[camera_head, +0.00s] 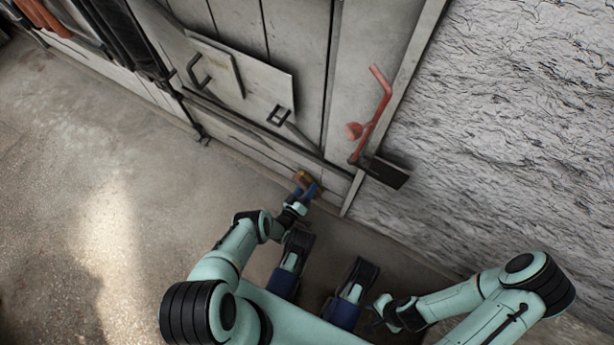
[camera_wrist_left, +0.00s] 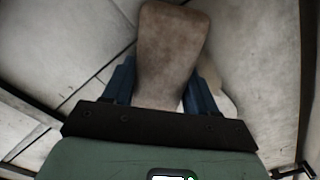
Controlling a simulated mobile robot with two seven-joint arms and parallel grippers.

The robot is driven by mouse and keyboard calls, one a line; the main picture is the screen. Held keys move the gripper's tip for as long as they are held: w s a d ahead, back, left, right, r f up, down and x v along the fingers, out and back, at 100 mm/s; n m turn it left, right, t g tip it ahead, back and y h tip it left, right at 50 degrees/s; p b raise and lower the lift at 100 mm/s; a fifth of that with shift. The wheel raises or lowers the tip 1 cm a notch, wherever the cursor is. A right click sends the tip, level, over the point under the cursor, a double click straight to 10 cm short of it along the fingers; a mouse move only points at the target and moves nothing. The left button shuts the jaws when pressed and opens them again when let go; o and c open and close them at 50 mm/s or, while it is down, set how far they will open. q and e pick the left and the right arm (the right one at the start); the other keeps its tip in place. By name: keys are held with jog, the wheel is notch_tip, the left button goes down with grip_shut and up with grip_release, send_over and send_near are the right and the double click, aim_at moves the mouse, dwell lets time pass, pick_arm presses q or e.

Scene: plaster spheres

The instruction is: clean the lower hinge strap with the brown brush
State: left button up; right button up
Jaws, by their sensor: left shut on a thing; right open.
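My left gripper (camera_head: 306,191) is shut on the brown brush (camera_head: 302,178), low in front of the grey plank door. In the left wrist view the brush (camera_wrist_left: 172,50) is a brown, rounded block between the blue fingers. A dark strip (camera_head: 240,117) runs along the lower part of the door, above the brush in the head view. It may be the lower hinge strap, but I cannot tell for certain. Whether the brush touches the door is unclear. My right gripper (camera_head: 380,308) is open and empty, low at the right, away from the door.
A red lever (camera_head: 376,112) and a black plate (camera_head: 386,172) stick out near the door's right edge. A pale panel (camera_head: 240,75) with black handles is on the door. A rough plaster wall (camera_head: 510,130) is to the right. The concrete floor (camera_head: 90,190) at left is clear.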

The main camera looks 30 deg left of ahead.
pick_arm(q)
jog(key=shift+d+f+b, duration=0.6)
jog(key=shift+d+f, duration=0.3)
jog(key=shift+w+a+r+p, duration=0.1)
jog(key=shift+a+r+p, duration=1.45)
jog(key=shift+r, duration=0.15)
jog(key=shift+d+f, duration=0.1)
jog(key=shift+f, duration=0.05)
jog(key=shift+s+d+f+b, duration=0.55)
jog(key=shift+s+d+f, duration=0.1)
jog(key=shift+s+f, duration=0.15)
jog(key=shift+s+d+f+b, duration=0.2)
jog(key=shift+d+f+b, duration=0.6)
jog(key=shift+b, duration=0.15)
jog(key=shift+a, duration=0.1)
